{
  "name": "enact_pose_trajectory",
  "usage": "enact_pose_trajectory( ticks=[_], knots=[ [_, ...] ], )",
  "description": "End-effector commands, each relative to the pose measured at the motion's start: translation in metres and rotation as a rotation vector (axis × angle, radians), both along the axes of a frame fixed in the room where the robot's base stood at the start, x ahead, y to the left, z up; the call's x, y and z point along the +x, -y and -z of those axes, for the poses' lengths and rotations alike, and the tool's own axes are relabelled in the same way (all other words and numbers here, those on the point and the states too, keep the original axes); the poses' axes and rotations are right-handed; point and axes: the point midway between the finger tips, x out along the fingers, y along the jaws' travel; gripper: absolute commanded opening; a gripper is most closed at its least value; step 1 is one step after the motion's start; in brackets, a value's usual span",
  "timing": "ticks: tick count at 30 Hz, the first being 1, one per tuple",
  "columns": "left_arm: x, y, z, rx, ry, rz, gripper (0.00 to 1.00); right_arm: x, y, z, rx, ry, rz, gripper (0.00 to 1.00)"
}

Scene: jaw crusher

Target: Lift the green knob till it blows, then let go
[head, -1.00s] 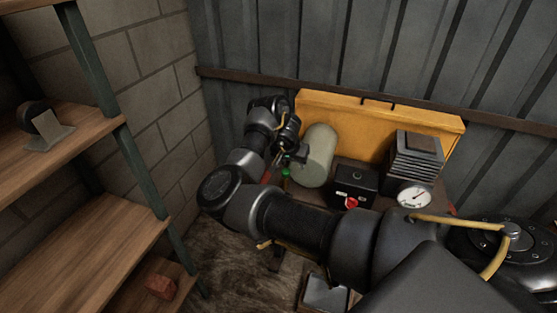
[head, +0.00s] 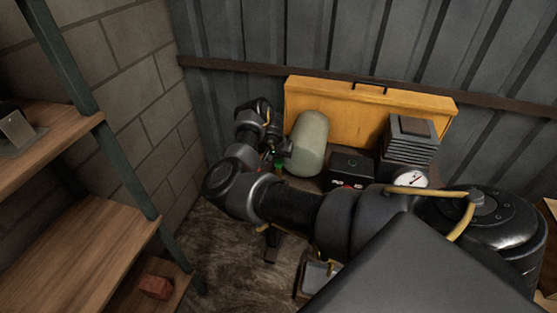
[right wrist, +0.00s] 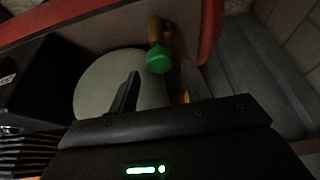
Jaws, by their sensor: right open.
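The green knob (head: 279,164) is small in the head view, beside the lower left of a pale green tank (head: 311,143). In the right wrist view the knob (right wrist: 159,61) sits on a brass stem (right wrist: 157,30) in front of the tank's round end (right wrist: 97,88). My right gripper (head: 277,152) is at the knob in the head view, partly hidden by its own links. In the right wrist view its fingers (right wrist: 160,82) are apart, with the knob between and just past the tips; I see no grip on it. My left gripper is not in view.
A black box (head: 351,166), a pressure gauge (head: 411,179) and a stack of dark plates (head: 411,140) stand right of the tank. A yellow panel (head: 350,107) is behind them. Wooden shelves (head: 75,240) with a red brick (head: 156,287) stand at left.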

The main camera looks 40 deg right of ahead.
Motion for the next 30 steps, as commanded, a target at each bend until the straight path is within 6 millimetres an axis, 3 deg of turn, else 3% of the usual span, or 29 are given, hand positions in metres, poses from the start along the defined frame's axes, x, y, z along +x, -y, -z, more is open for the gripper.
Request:
enact_pose_trajectory(
  ticks=[6, 15, 26, 30],
  knots=[
    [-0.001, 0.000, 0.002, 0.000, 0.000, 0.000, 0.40, 0.004, 0.005, 0.016, 0.000, 0.000, -0.001, 0.49],
    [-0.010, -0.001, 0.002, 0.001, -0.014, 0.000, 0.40, 0.005, 0.005, 0.017, 0.000, 0.002, -0.002, 0.49],
    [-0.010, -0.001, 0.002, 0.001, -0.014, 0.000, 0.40, 0.005, 0.005, 0.017, 0.000, 0.002, -0.002, 0.02],
    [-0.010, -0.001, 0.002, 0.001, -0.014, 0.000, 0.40, 0.005, 0.005, 0.017, 0.000, 0.002, -0.002, 0.00]
  ],
)
